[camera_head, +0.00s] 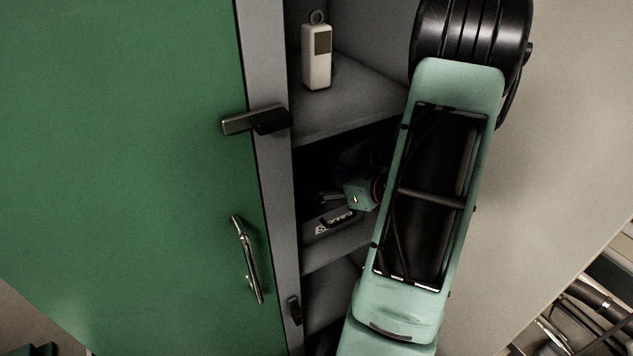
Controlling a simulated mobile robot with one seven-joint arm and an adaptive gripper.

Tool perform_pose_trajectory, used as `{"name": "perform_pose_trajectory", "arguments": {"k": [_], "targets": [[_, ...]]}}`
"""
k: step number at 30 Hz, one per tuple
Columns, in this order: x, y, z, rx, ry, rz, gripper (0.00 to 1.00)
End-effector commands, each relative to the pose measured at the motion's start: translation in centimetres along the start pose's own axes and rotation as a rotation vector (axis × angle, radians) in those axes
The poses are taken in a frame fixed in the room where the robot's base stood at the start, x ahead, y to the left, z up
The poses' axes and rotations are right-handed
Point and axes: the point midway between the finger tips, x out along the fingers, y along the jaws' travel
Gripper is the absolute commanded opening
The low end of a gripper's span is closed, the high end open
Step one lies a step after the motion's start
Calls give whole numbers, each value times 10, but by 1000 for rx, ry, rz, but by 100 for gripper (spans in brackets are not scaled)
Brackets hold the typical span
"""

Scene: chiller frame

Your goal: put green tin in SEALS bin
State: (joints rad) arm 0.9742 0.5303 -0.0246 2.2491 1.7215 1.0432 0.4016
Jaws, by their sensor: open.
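My gripper (329,197) is inside the middle compartment of the open cabinet. It is small and dark here, and its fingers reach left, just above a dark bin (345,228) with a white label. The label is tilted and too small to read surely, though it may say SEALS. My arm covers the right part of this compartment. I cannot make out the green tin; nothing shows clearly between the fingers. The inside of the bin is hidden in shadow.
A white tag-like device with a ring (317,60) stands on the upper shelf (345,108). The green cabinet door (120,150) with its metal handle (247,260) fills the left. A dark latch (257,121) juts out beside the opening. Pipes (590,300) lie at lower right.

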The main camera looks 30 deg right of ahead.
Motion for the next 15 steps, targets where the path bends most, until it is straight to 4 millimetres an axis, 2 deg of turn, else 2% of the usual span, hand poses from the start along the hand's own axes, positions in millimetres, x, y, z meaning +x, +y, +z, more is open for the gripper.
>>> {"name": "perform_pose_trajectory", "arguments": {"k": [1, 6, 10, 15], "targets": [[-11, -1, 0, 0, -1, -4, 66], [-37, 0, -1, 0, -1, -1, 66], [-47, 0, 0, 1, -1, 1, 66], [-50, 1, -1, 2, -1, 2, 66]]}}
